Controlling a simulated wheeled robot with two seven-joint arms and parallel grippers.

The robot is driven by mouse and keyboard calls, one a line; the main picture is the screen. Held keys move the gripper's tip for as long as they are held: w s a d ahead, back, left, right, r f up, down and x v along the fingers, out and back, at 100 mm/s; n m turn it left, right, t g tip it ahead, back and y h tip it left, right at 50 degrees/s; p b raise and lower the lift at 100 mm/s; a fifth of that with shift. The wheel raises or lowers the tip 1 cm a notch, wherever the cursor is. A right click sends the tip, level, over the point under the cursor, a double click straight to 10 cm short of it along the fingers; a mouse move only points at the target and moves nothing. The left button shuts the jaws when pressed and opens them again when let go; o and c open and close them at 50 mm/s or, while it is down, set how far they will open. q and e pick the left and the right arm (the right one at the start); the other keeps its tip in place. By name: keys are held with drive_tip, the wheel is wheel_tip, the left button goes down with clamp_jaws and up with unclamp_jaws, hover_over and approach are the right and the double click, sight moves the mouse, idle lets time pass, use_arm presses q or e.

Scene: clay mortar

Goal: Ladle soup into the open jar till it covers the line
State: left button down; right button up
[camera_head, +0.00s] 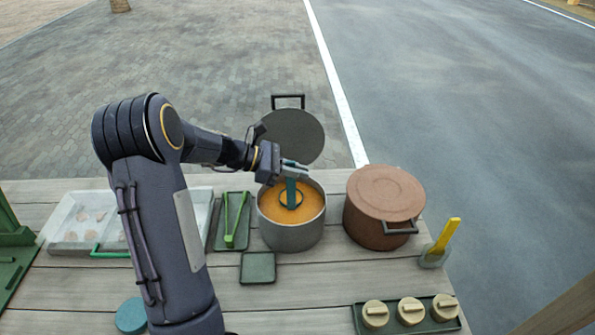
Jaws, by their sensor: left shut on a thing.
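The grey pot (292,236) stands at the middle of the table and holds orange soup (271,205). A teal ladle (291,188) stands upright in the soup, with its round bowl rim showing at the surface. My left gripper (291,167) is above the pot, shut on the ladle's handle. I cannot make out an open jar or its line; my left arm hides part of the table. A teal round thing (131,315), perhaps a lid, lies at the front left, partly beside my arm. My right gripper is not in view.
A brown lidded pot (384,204) stands right of the soup, a grey lid (294,137) behind it. Left are green tongs (229,238) and a pale tray (60,220). Cream-lidded jars (410,311) and a glass (433,257) stand right. A green square mat (258,268) lies empty.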

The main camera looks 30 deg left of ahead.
use_arm(q)
wheel_tip(320, 180, up, 9)
drive_tip(key=p, duration=0.6)
drive_tip(key=shift+f+p, duration=0.15)
drive_tip(key=shift+p, duration=0.2)
